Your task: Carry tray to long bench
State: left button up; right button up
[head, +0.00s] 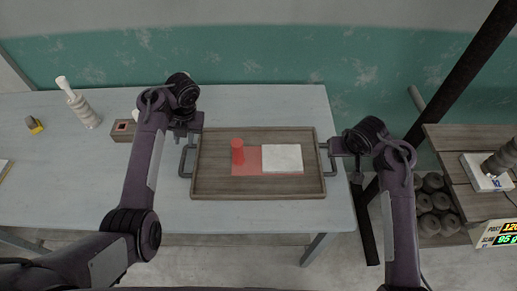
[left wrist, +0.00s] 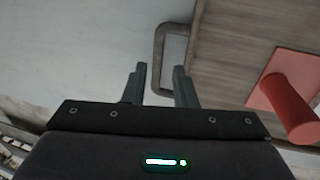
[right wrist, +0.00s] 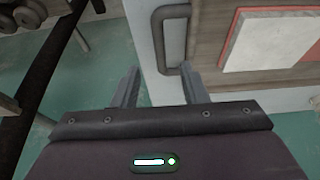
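The brown wooden tray (head: 215,185) lies on a long pale bench (head: 60,190), near its right end. It has a dark handle at each short side. On it are a red cylinder (head: 237,152) and a white slab (head: 282,158) on a red mat (head: 245,170). My left gripper (left wrist: 160,78) is open at the left handle (left wrist: 158,55), whose near bend shows between the fingers. My right gripper (right wrist: 160,82) is open at the right handle (right wrist: 166,40), whose near bend lies close to the right finger. Neither gripper is closed on a handle.
At right are a slatted wooden stand (head: 455,150), dark round weights (head: 432,200) and a slanted dark post (head: 465,70).

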aim_at(183, 156)
jog(key=shift+s+r, duration=0.2)
jog(key=shift+s, duration=0.3)
jog(key=shift+s+r, duration=0.2)
jog(key=shift+s, duration=0.3)
pick_arm(q)
jog(key=x, duration=0.5)
jog(key=s+x, duration=0.1)
jog(key=x, duration=0.1)
jog(key=shift+s+f, duration=0.1)
jog(key=shift+f, duration=0.15)
pick_arm(e)
jog(key=x, duration=0.8)
jog(key=shift+w+f, duration=0.1)
jog(key=shift+w, duration=0.35)
pick_arm(q)
jog(key=shift+c, duration=0.3)
pick_arm(e)
jog(key=shift+s, duration=0.1)
jog(key=shift+c, duration=0.3)
pick_arm(q)
jog(key=shift+s+r, duration=0.1)
jog(key=c, duration=0.5)
pick_arm(e)
jog(key=c, duration=0.5)
grip_shut()
